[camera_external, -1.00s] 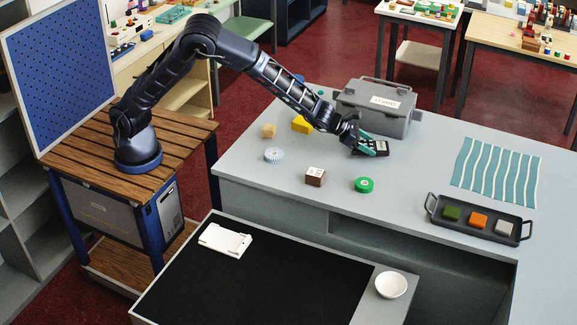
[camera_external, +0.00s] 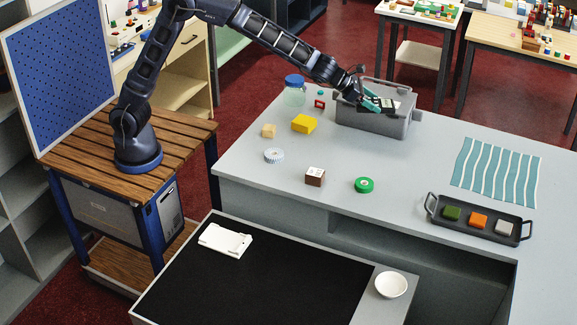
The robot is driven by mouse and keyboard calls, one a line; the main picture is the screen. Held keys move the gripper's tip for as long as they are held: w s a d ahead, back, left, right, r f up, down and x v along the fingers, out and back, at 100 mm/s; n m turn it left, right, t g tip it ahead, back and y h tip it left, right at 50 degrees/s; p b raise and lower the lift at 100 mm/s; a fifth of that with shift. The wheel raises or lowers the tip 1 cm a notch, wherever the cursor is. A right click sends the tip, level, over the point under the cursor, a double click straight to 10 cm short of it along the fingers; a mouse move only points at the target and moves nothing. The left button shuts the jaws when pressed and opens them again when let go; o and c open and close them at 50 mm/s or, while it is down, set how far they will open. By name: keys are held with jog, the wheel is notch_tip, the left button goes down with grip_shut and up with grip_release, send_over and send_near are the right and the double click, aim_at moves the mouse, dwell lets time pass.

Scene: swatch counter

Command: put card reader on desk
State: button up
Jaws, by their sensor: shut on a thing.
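My gripper (camera_external: 371,103), with teal fingers, is shut on a small dark device with light markings (camera_external: 387,104), which looks like the card reader. The gripper partly hides it. It is held up and overlaps the grey toolbox in the picture; I cannot tell whether they touch. The desk looks to be the low one in front with a black top (camera_external: 260,280).
The grey toolbox (camera_external: 372,124) stands on the counter (camera_external: 420,185). A white device (camera_external: 225,240) lies on the black desk top, and a white bowl (camera_external: 391,284) sits to its right. Several small items and a dark tray (camera_external: 478,229) are on the counter. The black top's middle is clear.

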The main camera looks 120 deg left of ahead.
jog(key=shift+r, duration=0.35)
jog(key=shift+w+d+f, duration=0.1)
jog(key=shift+d+f, duration=0.05)
jog(key=shift+d, duration=0.15)
jog(key=d+f+m+h, duration=0.1)
jog(key=d+f, duration=0.4)
jog(key=d, duration=0.4)
jog(key=d+f+m+h, duration=0.1)
jog(key=d+f+m, duration=0.1)
jog(key=d+f, duration=0.3)
jog(key=d+f+m+h, duration=0.1)
jog(key=d+f, duration=0.4)
jog(key=d, duration=0.7)
jog(key=shift+d+f+t+h, duration=0.3)
jog(key=shift+f+t+h, duration=0.1)
jog(key=shift+h, duration=0.2)
jog(key=s+d, duration=1.1)
jog(key=d, duration=0.4)
jog(key=s+d, duration=1.1)
jog(key=d, duration=0.4)
notch_tip(320, 180, down, 20)
jog(key=shift+w+a+f, duration=0.1)
jog(key=shift+f, duration=0.1)
jog(key=shift+f, duration=0.1)
